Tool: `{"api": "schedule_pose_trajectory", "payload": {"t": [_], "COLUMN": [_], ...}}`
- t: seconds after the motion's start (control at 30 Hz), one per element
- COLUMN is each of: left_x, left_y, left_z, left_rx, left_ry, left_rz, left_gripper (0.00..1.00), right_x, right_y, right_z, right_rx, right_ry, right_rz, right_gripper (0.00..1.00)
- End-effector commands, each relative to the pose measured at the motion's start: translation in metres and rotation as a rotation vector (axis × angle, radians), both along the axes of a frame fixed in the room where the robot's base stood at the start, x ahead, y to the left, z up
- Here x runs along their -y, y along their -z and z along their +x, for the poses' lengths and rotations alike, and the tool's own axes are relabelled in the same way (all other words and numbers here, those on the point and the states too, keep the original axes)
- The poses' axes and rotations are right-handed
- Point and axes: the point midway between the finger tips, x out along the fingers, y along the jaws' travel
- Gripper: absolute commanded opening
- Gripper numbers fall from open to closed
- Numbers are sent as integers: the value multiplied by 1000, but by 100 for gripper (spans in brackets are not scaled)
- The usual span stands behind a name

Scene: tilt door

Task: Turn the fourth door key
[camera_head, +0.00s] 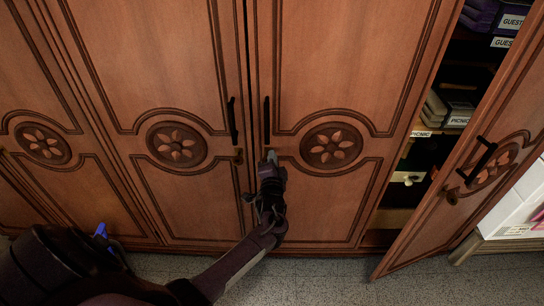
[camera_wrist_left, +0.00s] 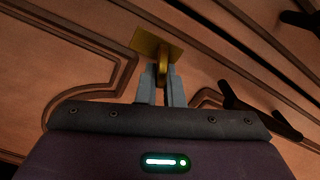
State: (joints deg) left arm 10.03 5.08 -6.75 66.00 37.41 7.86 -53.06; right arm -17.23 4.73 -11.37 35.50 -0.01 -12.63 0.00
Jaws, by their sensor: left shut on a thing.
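My left gripper (camera_head: 271,158) is at the left edge of the closed wooden door (camera_head: 315,60) that stands just left of the open door. Its fingers are shut on a brass key (camera_wrist_left: 162,66), which shows in the left wrist view in front of a brass lock plate (camera_wrist_left: 150,42). The gripper hides the key in the head view. A black bar handle (camera_head: 266,118) sits just above the gripper. My right gripper is not in view.
The door at the right (camera_head: 490,165) is swung open, showing shelves with labelled goods (camera_head: 458,110). Grey speckled floor (camera_head: 310,285) runs along the front.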

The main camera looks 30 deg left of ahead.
Motion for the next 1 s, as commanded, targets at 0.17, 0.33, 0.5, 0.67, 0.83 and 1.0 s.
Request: {"api": "schedule_pose_trajectory", "payload": {"t": [0.17, 0.33, 0.5, 0.67, 0.83, 1.0], "left_x": [-2, -2, -2, -2, -2, -2], "left_y": [0, 1, 3, 4, 4, 4], "left_z": [1, 1, 1, 1, 1, 1], "left_rx": [-78, -138, -181, -205, -216, -216], "left_ry": [-4, -6, -7, -7, -7, -8], "left_rz": [132, 231, 301, 340, 359, 362], "left_gripper": [0, 0, 0, 0, 0, 0], "right_x": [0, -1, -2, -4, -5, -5], "right_y": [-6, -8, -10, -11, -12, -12], "right_z": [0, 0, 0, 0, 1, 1], "right_rx": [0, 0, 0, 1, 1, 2], "right_ry": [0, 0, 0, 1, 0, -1], "right_rz": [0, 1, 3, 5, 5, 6], "right_gripper": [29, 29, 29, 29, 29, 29]}}
